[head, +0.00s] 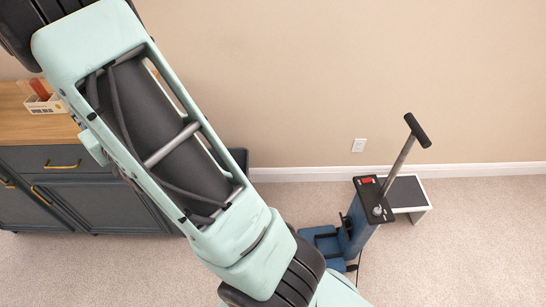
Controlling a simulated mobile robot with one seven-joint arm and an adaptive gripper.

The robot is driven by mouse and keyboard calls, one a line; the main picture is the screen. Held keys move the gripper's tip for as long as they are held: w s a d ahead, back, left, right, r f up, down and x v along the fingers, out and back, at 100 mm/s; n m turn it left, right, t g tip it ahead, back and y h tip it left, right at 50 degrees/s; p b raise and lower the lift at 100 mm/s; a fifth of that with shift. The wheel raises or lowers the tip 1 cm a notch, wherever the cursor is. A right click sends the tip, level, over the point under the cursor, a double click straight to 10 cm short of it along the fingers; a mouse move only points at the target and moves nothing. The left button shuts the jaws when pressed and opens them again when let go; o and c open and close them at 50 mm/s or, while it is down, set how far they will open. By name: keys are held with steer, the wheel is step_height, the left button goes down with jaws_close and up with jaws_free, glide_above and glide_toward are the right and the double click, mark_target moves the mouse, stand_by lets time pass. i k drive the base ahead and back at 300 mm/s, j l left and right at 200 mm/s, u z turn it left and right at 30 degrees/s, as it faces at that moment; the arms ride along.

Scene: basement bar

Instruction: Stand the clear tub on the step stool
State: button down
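The step stool (407,192), white with a dark grey top, stands on the carpet near the wall at the right. A blue machine in front hides part of it. No clear tub can be made out for certain. My mint-green and black arm crosses the view from upper left to bottom centre and may hide things behind it. My gripper is out of view, so what it holds cannot be told.
A blue upright machine (358,232) with a black T-handle stands close against the stool. A dark cabinet (70,183) with a wooden top (15,118) is at left, carrying a small white box (45,104) with coloured items. Carpet at right is clear.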

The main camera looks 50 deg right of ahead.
mark_target(405, 200)
steer(key=k+z, duration=0.4)
steer(key=z, duration=1.2)
steer(key=l+z, duration=0.15)
steer(key=z, duration=0.25)
steer(key=i+l+z, duration=0.1)
steer(key=z, duration=0.3)
steer(key=i+l, duration=0.2)
steer(key=l, duration=0.15)
steer(key=i+l, duration=0.15)
steer(key=l, duration=0.2)
steer(key=i+l, duration=0.2)
steer(key=l, duration=0.15)
steer(key=i+l, duration=0.15)
steer(key=l, duration=0.15)
steer(key=i+l, duration=0.2)
steer(key=l, duration=0.15)
